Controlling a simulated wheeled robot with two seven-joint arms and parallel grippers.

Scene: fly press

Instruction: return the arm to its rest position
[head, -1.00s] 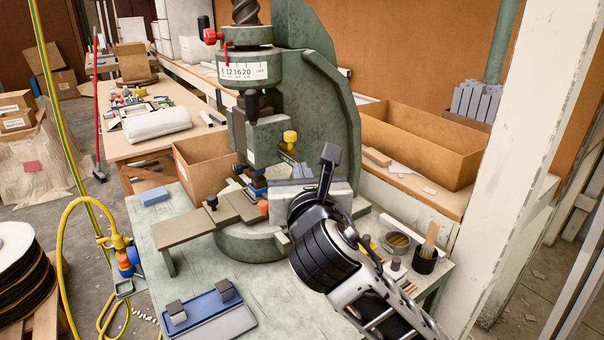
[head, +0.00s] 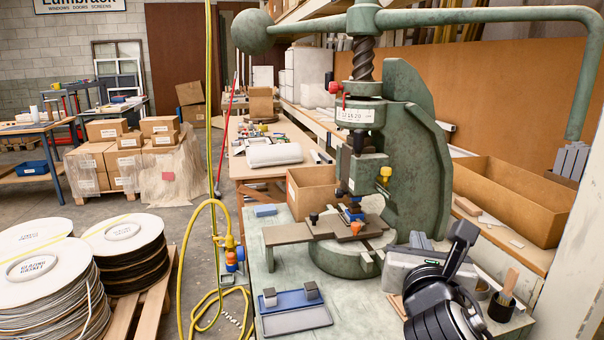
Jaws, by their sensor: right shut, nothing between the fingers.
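My right gripper (head: 463,235) is at the lower right in the head view, at the near right side of the green fly press (head: 415,150). It is dark, points up and away, and is shut with nothing seen in it. My black right wrist below it runs out of the bottom edge. The gripper overlaps a grey block (head: 400,268) on the bench in the picture; I cannot tell the gap between them. My left gripper is not in view.
The press's ball-ended handle (head: 254,32) spans the top. A yellow hose (head: 183,265) hangs left.

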